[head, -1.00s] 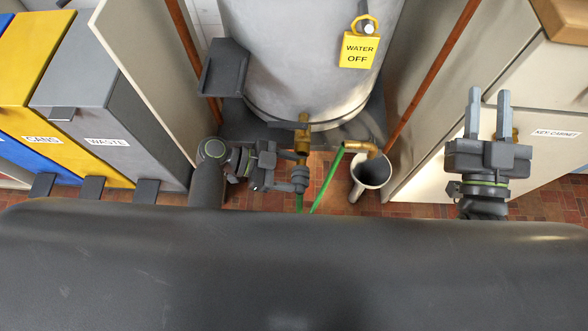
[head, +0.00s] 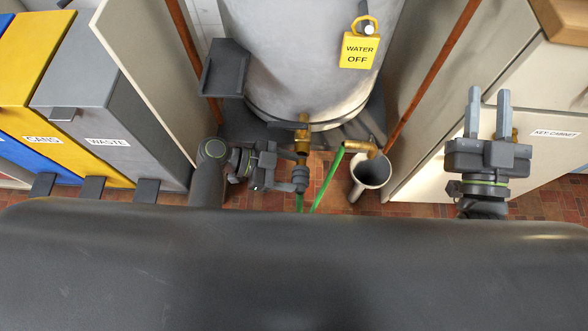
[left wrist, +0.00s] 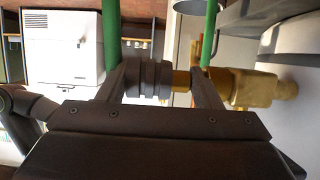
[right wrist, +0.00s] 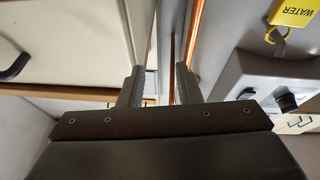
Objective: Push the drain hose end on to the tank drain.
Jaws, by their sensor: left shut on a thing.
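The brass tank drain (head: 303,122) sticks out low at the front of the grey tank. It shows in the left wrist view (left wrist: 250,88) at the right. The drain hose end, a dark ribbed collar (head: 300,178) on a green hose, sits just below the drain, roughly in line with it. My left gripper (head: 292,166) is shut on the hose end (left wrist: 150,80), with brass showing between collar and right finger. I cannot tell whether the collar is around the drain or only against it. My right gripper (head: 488,98) is open and empty, to the right.
A grey funnel pipe (head: 370,172) with a brass elbow stands right of the hose. A "WATER OFF" tag (head: 359,52) hangs on the tank (head: 290,50). Waste bins (head: 105,105) stand left; a key cabinet (head: 530,130) stands right. Panels and copper pipes flank the tank.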

